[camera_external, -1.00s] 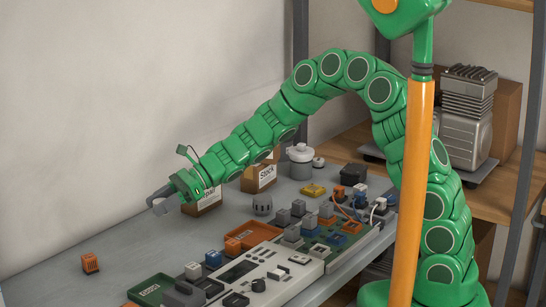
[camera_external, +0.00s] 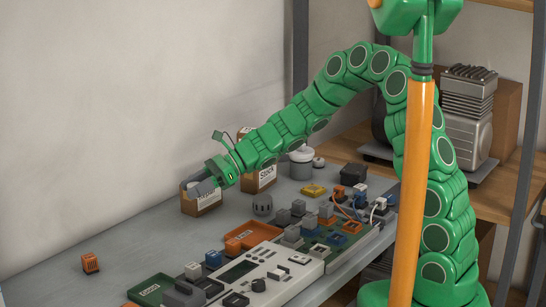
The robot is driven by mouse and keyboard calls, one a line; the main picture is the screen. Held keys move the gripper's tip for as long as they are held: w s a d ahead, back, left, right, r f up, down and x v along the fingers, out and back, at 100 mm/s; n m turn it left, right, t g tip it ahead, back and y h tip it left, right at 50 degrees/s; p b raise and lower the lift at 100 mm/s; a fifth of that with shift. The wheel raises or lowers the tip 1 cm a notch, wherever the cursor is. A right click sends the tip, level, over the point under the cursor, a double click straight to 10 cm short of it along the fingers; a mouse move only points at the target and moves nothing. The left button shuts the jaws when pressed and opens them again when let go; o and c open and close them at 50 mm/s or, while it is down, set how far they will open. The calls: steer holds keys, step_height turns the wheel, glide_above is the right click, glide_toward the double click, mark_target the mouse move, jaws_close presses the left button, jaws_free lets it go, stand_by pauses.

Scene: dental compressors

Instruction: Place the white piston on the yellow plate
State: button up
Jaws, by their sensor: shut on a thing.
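The yellow plate (camera_external: 313,190) lies flat on the grey bench, right of my gripper, with nothing visible on it. My gripper (camera_external: 192,186) is shut over the front left cardboard box, its grey fingers pointing left. It holds a small pale piece that appears to be the white piston, but the fingers largely hide it and I cannot make out its shape. The gripper is well apart from the plate.
Cardboard boxes (camera_external: 208,204) stand under and beside my arm. An orange tray (camera_external: 250,236) and a crowded equipment board lie in front. The left bench is mostly clear.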

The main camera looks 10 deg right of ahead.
steer(key=w+d+m+t, duration=0.1)
steer(key=w+d, duration=0.4)
steer(key=d, duration=0.4)
steer(key=w+d+m+t, duration=0.1)
steer(key=w+d+t, duration=0.1)
steer(key=w+d, duration=0.5)
steer(key=d+r+m+t, duration=0.2)
steer(key=d+m+t, duration=0.1)
steer(key=d, duration=2)
glide_above(313, 188)
steer(key=s, duration=0.2)
steer(key=f, duration=0.8)
steer(key=shift+w+d+f, duration=0.2)
steer(key=shift+w+f, duration=0.05)
steer(key=shift+f, duration=0.15)
steer(key=shift+w+a+f, duration=0.2)
steer(key=shift+w+f, duration=0.4)
steer(key=shift+f, duration=1.7)
steer(key=o, duration=1.1)
steer(key=shift+f, duration=0.1)
